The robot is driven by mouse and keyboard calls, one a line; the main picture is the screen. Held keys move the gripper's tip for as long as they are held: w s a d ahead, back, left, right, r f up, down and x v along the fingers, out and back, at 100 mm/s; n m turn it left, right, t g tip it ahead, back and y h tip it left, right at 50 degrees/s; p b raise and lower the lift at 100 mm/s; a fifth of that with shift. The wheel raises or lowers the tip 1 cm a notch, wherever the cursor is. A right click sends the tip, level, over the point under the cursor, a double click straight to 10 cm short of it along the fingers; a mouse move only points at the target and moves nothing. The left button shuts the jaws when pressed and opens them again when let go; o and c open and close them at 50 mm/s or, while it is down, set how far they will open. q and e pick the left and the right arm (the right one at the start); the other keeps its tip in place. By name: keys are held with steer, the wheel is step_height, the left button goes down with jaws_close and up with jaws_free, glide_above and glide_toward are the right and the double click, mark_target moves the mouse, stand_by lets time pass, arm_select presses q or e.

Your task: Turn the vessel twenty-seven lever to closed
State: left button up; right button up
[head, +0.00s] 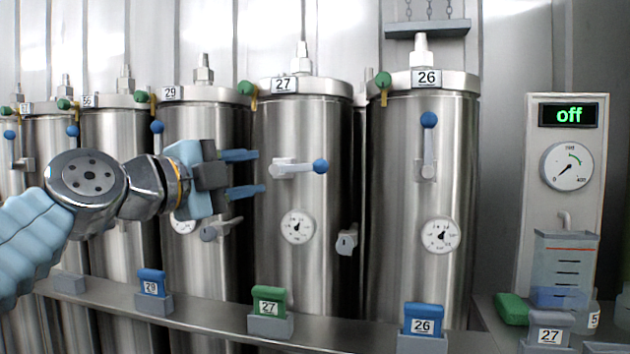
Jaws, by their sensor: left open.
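Vessel twenty-seven (318,258) is a steel cylinder in the middle of the head view, with a "27" label on its lid. Its lever (298,168) is a grey handle lying horizontal, with its blue ball end (320,166) to the right of the pivot. My left gripper (255,172) comes in from the left. Its two blue fingers are open, one above the other, and point right. In the picture their tips are just left of the lever's pivot end, with nothing between them. I cannot tell their depth gap to the vessel. My right gripper is not in view.
Vessel 26 (395,260) stands to the right, its lever (429,150) upright with the ball on top. A front ledge (340,333) carries a green 27 block (270,298) and blue blocks. At right are a panel reading "off" (569,115) and a clear beaker (565,262).

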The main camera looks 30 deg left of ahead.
mark_target(301, 168)
arm_select(q)
steer(key=shift+m, duration=0.6)
steer(key=w+p, duration=0.1)
steer(key=w, duration=0.3)
steer(key=w+d+p, duration=0.1)
steer(key=w, duration=0.3)
steer(key=w+d+p, duration=0.1)
steer(key=w, duration=0.3)
steer(key=shift+w+r+p, duration=0.2)
steer(key=shift+w+p, duration=0.2)
steer(key=shift+w, duration=0.4)
steer(key=shift+c, duration=0.3)
jaws_close()
